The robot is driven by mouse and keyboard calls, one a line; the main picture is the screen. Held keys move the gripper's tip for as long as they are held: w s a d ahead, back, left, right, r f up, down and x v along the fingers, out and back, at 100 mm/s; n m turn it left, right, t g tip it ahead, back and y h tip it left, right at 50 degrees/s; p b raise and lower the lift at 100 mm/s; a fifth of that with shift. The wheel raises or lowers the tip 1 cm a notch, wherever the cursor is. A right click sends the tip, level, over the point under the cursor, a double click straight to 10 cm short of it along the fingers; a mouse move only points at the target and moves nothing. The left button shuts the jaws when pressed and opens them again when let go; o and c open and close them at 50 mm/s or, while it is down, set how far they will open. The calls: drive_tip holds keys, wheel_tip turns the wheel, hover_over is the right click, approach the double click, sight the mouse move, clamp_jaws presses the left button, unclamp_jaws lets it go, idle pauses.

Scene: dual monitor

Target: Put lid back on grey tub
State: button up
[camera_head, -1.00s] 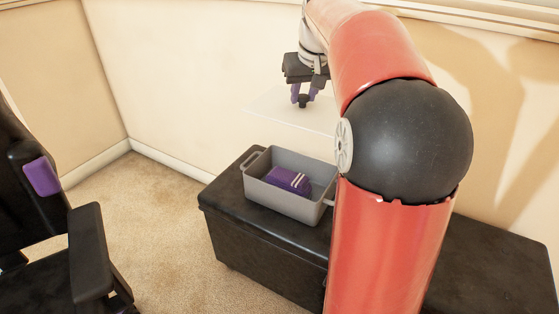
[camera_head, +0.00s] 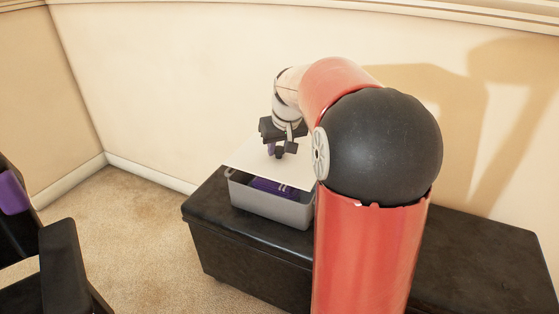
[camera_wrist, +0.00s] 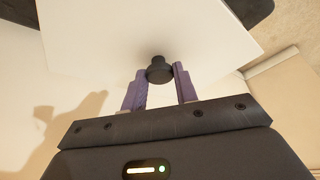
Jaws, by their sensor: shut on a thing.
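The grey tub (camera_head: 272,207) stands on the black bench, partly behind my arm. A folded purple cloth with light stripes (camera_head: 268,186) lies inside it. The pale flat lid (camera_head: 249,158) is just above the tub, a little tilted, and covers much of its opening from above; a gap shows along the near side. My gripper (camera_head: 279,152) is shut on the lid's black knob (camera_wrist: 158,70). In the wrist view the lid (camera_wrist: 125,28) spreads out beyond the purple fingers. The tub is hidden behind the lid in the wrist view.
The black bench (camera_head: 490,265) runs along the wall, with bare top to the right of my arm. A black chair (camera_head: 62,270) stands at the left. Carpet (camera_head: 130,230) lies between chair and bench. The wall (camera_head: 160,90) is close behind the tub.

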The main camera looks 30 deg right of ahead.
sight(280, 159)
drive_tip(key=shift+f, duration=1.95)
drive_tip(key=shift+f+b, duration=0.6)
drive_tip(key=shift+b, duration=0.05)
drive_tip(key=o, duration=1)
drive_tip(key=w+d+p+v, duration=0.1)
drive_tip(key=p+v, duration=0.1)
drive_tip(key=v, duration=1)
drive_tip(key=s+a, duration=1)
drive_tip(key=shift+n+t+y, duration=0.3)
drive_tip(key=shift+n+t, duration=0.2)
drive_tip(key=shift+n, duration=0.2)
drive_tip(key=s+a+f, duration=0.1)
drive_tip(key=s+a, duration=0.1)
drive_tip(key=s, duration=0.2)
drive_tip(key=s+a+f, duration=0.2)
drive_tip(key=s, duration=0.2)
drive_tip(key=s+a+f, duration=0.2)
drive_tip(key=s, duration=0.3)
drive_tip(key=shift+f, duration=0.15)
